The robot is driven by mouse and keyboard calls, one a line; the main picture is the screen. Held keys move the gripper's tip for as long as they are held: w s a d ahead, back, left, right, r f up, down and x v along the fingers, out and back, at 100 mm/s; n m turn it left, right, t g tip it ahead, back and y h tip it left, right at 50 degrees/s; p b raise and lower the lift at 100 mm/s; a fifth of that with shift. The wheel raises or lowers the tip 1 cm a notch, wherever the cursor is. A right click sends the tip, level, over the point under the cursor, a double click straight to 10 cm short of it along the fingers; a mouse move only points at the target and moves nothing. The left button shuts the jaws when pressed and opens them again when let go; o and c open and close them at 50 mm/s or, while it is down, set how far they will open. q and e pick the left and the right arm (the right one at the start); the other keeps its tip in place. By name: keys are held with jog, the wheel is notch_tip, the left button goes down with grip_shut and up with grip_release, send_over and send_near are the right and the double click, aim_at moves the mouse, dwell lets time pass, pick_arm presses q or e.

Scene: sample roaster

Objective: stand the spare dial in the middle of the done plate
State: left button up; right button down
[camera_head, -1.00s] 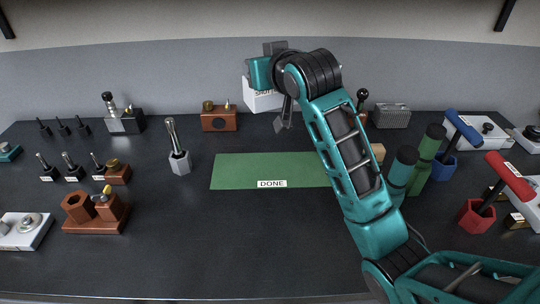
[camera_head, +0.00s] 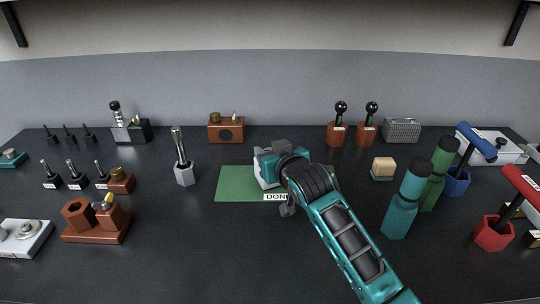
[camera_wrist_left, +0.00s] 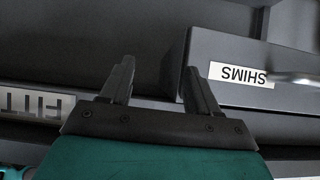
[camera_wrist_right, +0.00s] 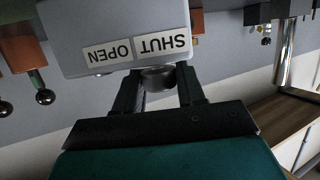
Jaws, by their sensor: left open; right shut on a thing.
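The spare dial is a pale box with a round grey knob and a label reading OPEN and SHUT; it fills the top of the right wrist view (camera_wrist_right: 115,30). My right gripper (camera_wrist_right: 160,78) is shut on its knob. In the head view the dial (camera_head: 261,180) is mostly hidden behind my right gripper (camera_head: 275,160). It is over the middle part of the green done plate (camera_head: 235,184); I cannot tell whether it touches. My left gripper (camera_wrist_left: 158,80) is open and empty in the left wrist view, beside a dark box labelled SHIMS. It is outside the head view.
A hex-based post (camera_head: 184,172) stands left of the plate. A tan-topped block (camera_head: 383,168) and a teal bottle (camera_head: 404,205) stand right of it. Brown blocks with black-knobbed levers (camera_head: 338,130) stand behind.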

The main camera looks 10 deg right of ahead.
jog(key=shift+f, duration=0.1)
jog(key=shift+f, duration=0.1)
jog(key=c, duration=0.7)
grip_release()
jog(key=shift+f, duration=0.1)
jog(key=shift+o, duration=0.2)
jog(key=shift+r, duration=0.25)
jog(key=p+v, duration=0.1)
jog(key=v, duration=1.1)
jog(key=shift+f, duration=0.1)
